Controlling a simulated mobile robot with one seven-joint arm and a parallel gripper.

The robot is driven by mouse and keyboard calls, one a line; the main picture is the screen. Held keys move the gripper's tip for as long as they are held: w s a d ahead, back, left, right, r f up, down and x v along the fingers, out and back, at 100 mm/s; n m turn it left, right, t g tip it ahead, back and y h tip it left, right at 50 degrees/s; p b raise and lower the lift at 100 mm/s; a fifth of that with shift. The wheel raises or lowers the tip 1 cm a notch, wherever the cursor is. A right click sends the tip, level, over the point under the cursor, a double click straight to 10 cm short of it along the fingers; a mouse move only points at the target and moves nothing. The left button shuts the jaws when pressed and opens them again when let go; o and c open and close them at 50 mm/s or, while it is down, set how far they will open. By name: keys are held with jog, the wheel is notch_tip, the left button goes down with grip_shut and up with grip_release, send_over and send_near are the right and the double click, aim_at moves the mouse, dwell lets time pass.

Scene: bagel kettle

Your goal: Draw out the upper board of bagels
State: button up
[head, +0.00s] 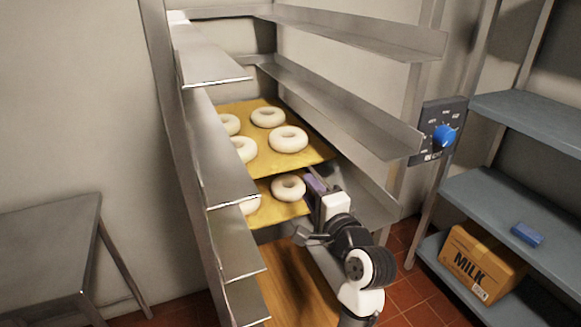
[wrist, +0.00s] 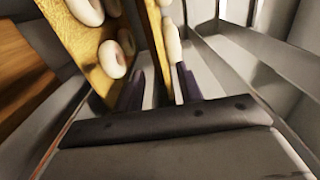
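The upper board (head: 262,146) is yellow-brown and lies level in the metal rack with several pale bagels (head: 288,139) on it. A lower board (head: 271,213) with bagels (head: 288,187) lies beneath it. My gripper (head: 316,184) is at the front right corner of the boards, just below the upper board's front edge in the head view. In the wrist view, turned sideways, the upper board (wrist: 160,50) shows nearly edge-on between the open fingers (wrist: 160,78). The lower board (wrist: 88,45) is left of both fingers. Whether a finger touches the board is unclear.
Metal rack ledges (head: 232,160) run along the left, and more ledges (head: 350,110) along the right beside my arm. A wooden board (head: 295,285) lies lower down. A blue dial (head: 445,136) and a shelf (head: 505,205) with a milk carton box (head: 480,265) stand at right.

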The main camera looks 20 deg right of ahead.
aim_at(292, 169)
jog(key=shift+w+a+p, duration=0.2)
jog(key=shift+w+p, duration=0.6)
jog(key=shift+w, duration=5.05)
grip_shut()
jog(key=shift+f, duration=0.1)
